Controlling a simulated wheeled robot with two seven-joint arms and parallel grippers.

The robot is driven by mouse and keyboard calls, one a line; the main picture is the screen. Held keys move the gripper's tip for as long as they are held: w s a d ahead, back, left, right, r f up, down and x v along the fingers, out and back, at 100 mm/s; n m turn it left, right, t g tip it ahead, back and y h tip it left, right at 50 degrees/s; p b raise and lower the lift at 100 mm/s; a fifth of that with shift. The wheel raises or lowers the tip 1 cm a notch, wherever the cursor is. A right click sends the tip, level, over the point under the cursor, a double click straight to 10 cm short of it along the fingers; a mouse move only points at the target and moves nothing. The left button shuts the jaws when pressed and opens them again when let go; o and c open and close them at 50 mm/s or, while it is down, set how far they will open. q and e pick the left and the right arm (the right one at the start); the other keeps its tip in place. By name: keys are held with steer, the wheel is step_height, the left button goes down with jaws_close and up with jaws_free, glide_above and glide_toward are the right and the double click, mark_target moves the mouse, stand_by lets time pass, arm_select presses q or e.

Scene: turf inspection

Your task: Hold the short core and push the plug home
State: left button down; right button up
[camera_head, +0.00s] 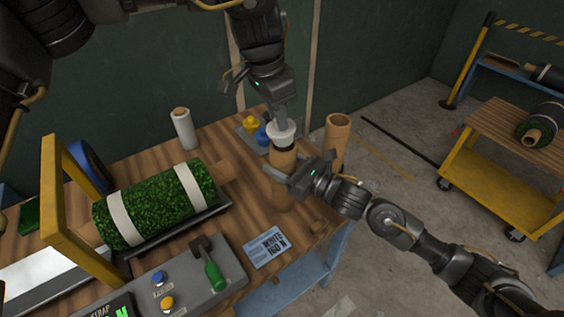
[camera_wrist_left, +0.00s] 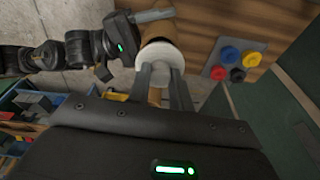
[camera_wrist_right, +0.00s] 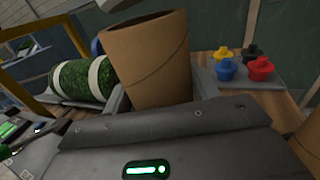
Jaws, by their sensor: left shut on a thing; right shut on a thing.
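The short core (camera_head: 284,190), a brown cardboard tube, stands upright at the front right of the workbench. My right gripper (camera_head: 300,180) is shut around it from the right; the core (camera_wrist_right: 148,62) also fills the jaws in the right wrist view. The white plug (camera_head: 281,131) is at the core's top, with a dark band between it and the core. My left gripper (camera_head: 281,121) comes from above and is shut on the plug; the plug's white disc (camera_wrist_left: 161,56) shows in the left wrist view.
A taller cardboard core (camera_head: 337,140) stands close behind on the right. Coloured plugs (camera_wrist_left: 237,64) sit on a grey plate. A card (camera_head: 266,247) lies in front.

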arm_select(q)
steer(key=shift+w+d+n+g+y, duration=0.3)
steer(key=shift+d+n+g+y, duration=0.3)
steer(key=shift+d+n+y, duration=0.15)
steer(key=shift+a+f, duration=0.15)
steer(key=shift+f, duration=1.6)
steer(key=shift+f, duration=0.55)
stand_by(0.7)
steer(key=c, duration=1.2)
jaws_free()
steer(key=shift+o, duration=0.2)
steer(key=shift+r, duration=0.1)
step_height(320, 180, up, 12)
steer(key=shift+f, duration=0.1)
